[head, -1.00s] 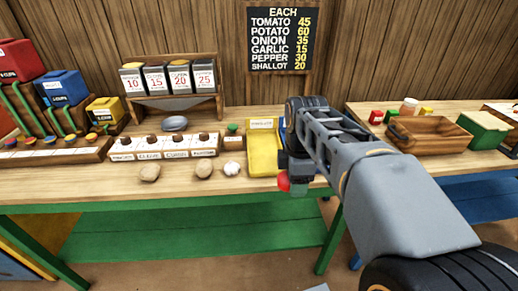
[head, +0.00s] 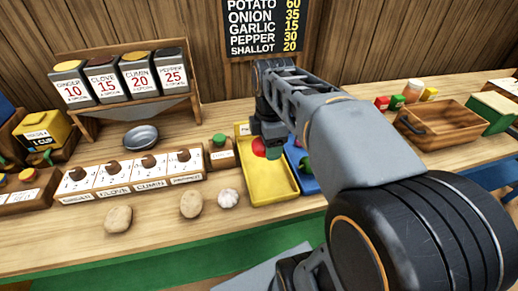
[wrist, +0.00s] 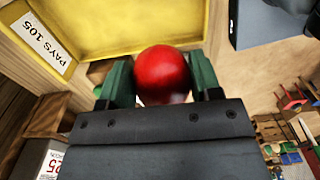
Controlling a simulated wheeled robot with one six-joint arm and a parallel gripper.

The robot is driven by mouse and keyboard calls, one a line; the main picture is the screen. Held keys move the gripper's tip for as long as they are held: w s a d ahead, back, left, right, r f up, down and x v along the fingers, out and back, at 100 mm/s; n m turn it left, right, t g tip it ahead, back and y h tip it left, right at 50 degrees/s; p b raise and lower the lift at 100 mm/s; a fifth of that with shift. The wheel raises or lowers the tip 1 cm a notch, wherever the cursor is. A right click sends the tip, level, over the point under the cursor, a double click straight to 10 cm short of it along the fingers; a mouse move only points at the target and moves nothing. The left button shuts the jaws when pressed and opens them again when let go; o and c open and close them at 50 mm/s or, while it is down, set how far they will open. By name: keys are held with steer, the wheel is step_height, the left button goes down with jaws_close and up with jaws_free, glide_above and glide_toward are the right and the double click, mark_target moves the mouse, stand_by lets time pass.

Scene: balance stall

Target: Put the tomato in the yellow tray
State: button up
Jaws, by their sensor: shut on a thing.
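The tomato (wrist: 163,74) is red and round, held between the two green fingers of my gripper (wrist: 163,85) in the wrist view. In the head view the tomato (head: 259,147) shows partly behind my gripper (head: 267,145), over the far part of the yellow tray (head: 270,184). The tray's near part looks empty; its far right part is hidden by my arm. In the wrist view the yellow tray (wrist: 120,35) lies beyond the tomato, with a label reading "PAYS 105" beside it. How high the tomato is above the tray I cannot tell.
A blue tray (head: 308,183) stands close at the yellow tray's right, partly hidden by my arm. Garlic (head: 228,198) and two potatoes (head: 191,205) lie left of it. A spice rack (head: 125,95), a metal bowl (head: 141,137) and a wooden crate (head: 445,124) stand farther off.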

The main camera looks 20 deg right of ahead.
steer(key=w+d+f, duration=0.1)
steer(key=w+f, duration=0.1)
steer(key=w, duration=0.1)
steer(key=w+d+f, duration=0.1)
steer(key=w+f, duration=0.2)
steer(key=w, duration=0.1)
steer(key=w+d+f, duration=0.1)
steer(key=w+f, duration=0.2)
steer(key=shift+w+d+f, duration=0.1)
steer(key=shift+w+d, duration=0.1)
steer(key=shift+w, duration=0.2)
steer(key=shift+w+d+f, duration=0.1)
steer(key=shift+w+f, duration=0.15)
steer(key=shift+f, duration=0.1)
steer(key=shift+w+f+b, duration=0.15)
steer(key=shift+f+b, duration=0.15)
steer(key=shift+f, duration=1.35)
steer(key=shift+f, duration=0.1)
steer(key=shift+f, duration=0.1)
steer(key=o, duration=1)
steer(key=shift+o, duration=0.2)
